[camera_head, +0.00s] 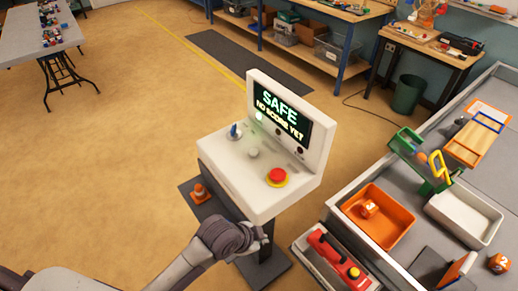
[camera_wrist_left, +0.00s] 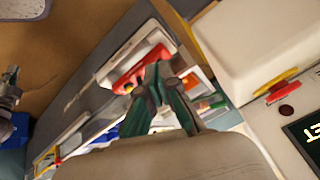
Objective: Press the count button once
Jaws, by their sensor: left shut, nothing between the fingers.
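A white console (camera_head: 225,180) stands with a tilted screen (camera_head: 280,115) reading "SAFE" and "NO SCORE YET". Its deck has a blue-tipped lever (camera_head: 235,131), a pale round button (camera_head: 253,153) and a red button on a yellow ring (camera_head: 277,176). No label shows which is the count button. In the left wrist view the red button (camera_wrist_left: 282,87) and part of the screen (camera_wrist_left: 306,140) are at the right. My left gripper (camera_head: 264,243) is just below the console's front edge in the head view, apart from the buttons; its fingers (camera_wrist_left: 158,80) are shut and empty. My right gripper is out of view.
A grey-walled table (camera_head: 336,205) at right holds an orange bin (camera_head: 405,238) and a white tray (camera_head: 470,212). Open floor (camera_head: 110,140) lies left.

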